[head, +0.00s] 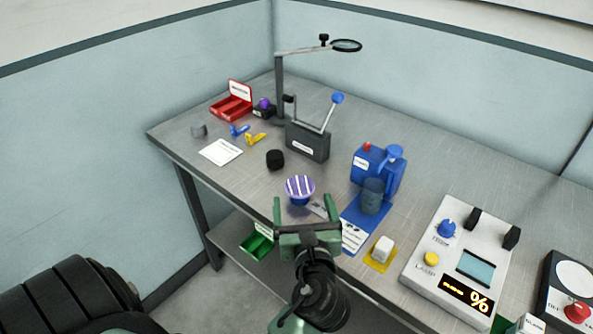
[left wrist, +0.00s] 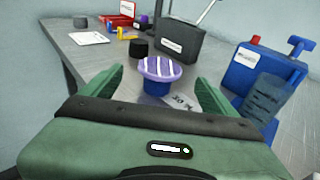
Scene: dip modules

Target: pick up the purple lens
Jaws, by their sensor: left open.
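My right gripper is not in view.
A dark grey lever box (head: 308,142) and a black knob (head: 275,159) stand behind the lens. A blue device (head: 378,172) with a grey cup (head: 372,197) is to the right. A labelled card (head: 355,238) and white block (head: 384,248) lie near the front edge.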

